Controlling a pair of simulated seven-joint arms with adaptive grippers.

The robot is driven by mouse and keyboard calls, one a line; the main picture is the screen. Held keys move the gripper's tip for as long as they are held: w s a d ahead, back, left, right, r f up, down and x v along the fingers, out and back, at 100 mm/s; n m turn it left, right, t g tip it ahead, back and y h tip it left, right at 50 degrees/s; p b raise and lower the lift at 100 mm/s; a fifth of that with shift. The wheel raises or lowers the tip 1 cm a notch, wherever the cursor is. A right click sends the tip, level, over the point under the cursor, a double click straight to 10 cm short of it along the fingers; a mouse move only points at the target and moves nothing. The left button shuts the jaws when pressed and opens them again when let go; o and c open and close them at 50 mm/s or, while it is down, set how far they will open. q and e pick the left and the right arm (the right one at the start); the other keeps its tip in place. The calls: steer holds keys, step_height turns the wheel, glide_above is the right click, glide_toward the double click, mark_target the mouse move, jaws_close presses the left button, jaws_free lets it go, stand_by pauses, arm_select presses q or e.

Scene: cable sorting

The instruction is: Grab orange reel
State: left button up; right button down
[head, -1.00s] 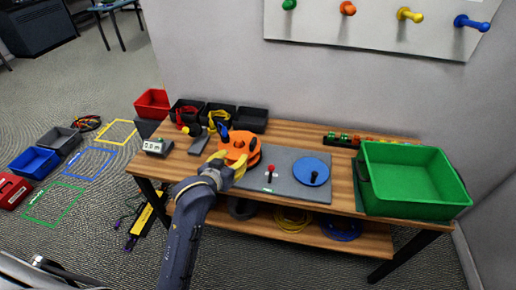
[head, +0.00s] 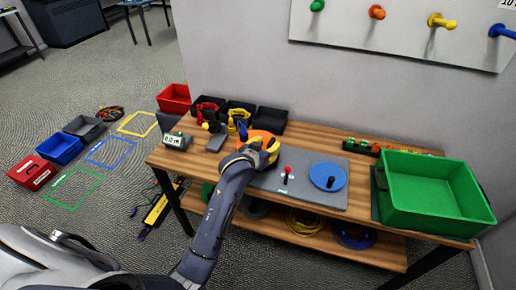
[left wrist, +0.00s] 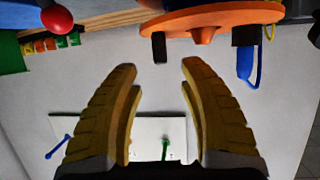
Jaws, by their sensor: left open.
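The orange reel (head: 252,135) is on the grey mat on the wooden table, left of the red-knobbed post. My left gripper (head: 267,144), with yellow fingers, is at the reel and hides much of it in the head view. In the left wrist view the yellow fingers (left wrist: 160,80) are spread apart with nothing between them. There the orange reel (left wrist: 215,18) shows at the top edge, beyond the fingertips and partly cut off, with a blue loop (left wrist: 246,66) beside it. My right gripper is in neither view.
A blue disc (head: 328,176) and the red-knobbed post (head: 287,172) are on the mat (head: 315,198). A green bin (head: 435,208) stands at the table's right end. Black bins (head: 272,120) line the back left, near a small display box (head: 177,141). Colored pegs are on the wall.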

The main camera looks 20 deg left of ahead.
mark_target(271, 142)
arm_select(q)
steer(key=shift+x, duration=2.7)
steer(key=shift+a, duration=0.1)
steer(key=shift+c, duration=0.3)
jaws_close()
